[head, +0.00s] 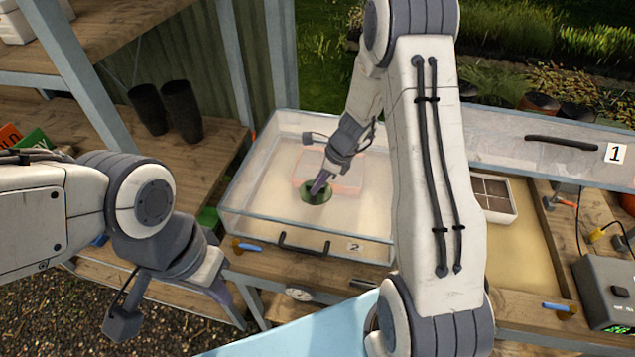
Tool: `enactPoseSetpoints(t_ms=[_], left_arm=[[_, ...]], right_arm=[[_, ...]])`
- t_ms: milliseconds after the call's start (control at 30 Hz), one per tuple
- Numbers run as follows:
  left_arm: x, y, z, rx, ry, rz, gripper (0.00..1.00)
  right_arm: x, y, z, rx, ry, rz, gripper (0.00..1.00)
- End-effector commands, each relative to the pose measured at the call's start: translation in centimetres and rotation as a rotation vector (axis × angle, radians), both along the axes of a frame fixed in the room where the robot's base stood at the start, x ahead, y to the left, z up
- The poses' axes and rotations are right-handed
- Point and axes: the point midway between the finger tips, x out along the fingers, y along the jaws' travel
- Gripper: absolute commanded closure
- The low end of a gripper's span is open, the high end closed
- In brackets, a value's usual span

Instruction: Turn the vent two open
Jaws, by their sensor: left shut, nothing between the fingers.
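The vent two is a round dark green disc (313,196) on the clear lid of the box labelled 2 (354,247). My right gripper (320,186) points down onto the disc, its fingertips at the disc's middle and covering part of it. I cannot tell whether its fingers are open or shut on a part of the vent. My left gripper (222,292) is shut and empty, low at the left, in front of the bench and apart from the box.
A black handle (303,246) is on the box's front. A blue-handled tap (246,247) sits at its left corner. A second lid labelled 1 (615,153) is at the right. A grey control box (607,290) stands far right. Black pots (182,110) stand behind left.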

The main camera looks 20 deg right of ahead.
Motion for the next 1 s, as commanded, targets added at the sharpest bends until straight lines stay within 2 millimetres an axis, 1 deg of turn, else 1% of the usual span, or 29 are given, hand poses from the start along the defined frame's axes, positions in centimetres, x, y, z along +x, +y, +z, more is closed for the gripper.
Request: enactPoseSetpoints(t_ms=[33, 67, 367, 567, 767, 1000], left_arm=[[0.0, 0.0, 0.0, 0.000, 0.000, 0.000, 1.00], [0.0, 0.0, 0.0, 0.000, 0.000, 0.000, 1.00], [0.0, 0.0, 0.1, 0.000, 0.000, 0.000, 1.00], [0.0, 0.0, 0.5, 0.000, 0.000, -0.001, 1.00], [0.0, 0.0, 1.2, 0.000, 0.000, -0.002, 1.00], [0.0, 0.0, 1.7, 0.000, 0.000, -0.003, 1.00]], right_arm=[[0.0, 0.0, 0.0, 0.000, 0.000, 0.000, 0.97], [0.0, 0.0, 0.0, 0.000, 0.000, 0.000, 1.00], [0.0, -0.1, 0.1, 0.000, 0.000, 0.012, 1.00], [0.1, -0.2, 0.2, 0.000, -0.002, 0.081, 1.00], [0.3, -0.2, 0.2, -0.001, -0.003, 0.225, 1.00], [0.4, -0.3, 0.2, -0.002, -0.003, 0.450, 1.00]])
